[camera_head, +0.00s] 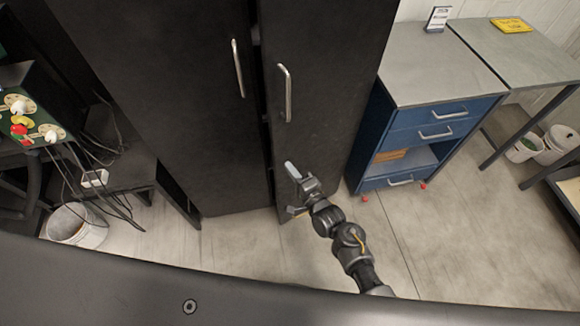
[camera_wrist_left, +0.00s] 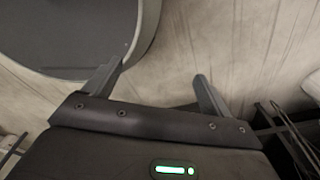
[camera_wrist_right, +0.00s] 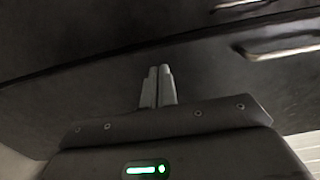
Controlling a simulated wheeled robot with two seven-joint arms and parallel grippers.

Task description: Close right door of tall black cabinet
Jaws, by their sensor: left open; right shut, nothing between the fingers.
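The tall black cabinet fills the top middle of the head view, with its left door (camera_head: 165,100) and right door (camera_head: 330,75), each with a silver bar handle. The right door's handle (camera_head: 288,92) is upright near its inner edge. A dark strip shows between the doors, and the right door looks slightly ajar. My right gripper (camera_head: 291,171) is shut and empty in front of the lower right door, below the handle. In the right wrist view its fingers (camera_wrist_right: 157,72) point at the dark door surface; contact cannot be told. My left gripper (camera_wrist_left: 158,85) is open and empty over the floor.
A blue drawer unit (camera_head: 415,140) with a grey top stands right of the cabinet, beside a grey table (camera_head: 525,55). A black bench with cables and a control box (camera_head: 30,115) is at the left. The floor (camera_head: 440,230) at right front is clear.

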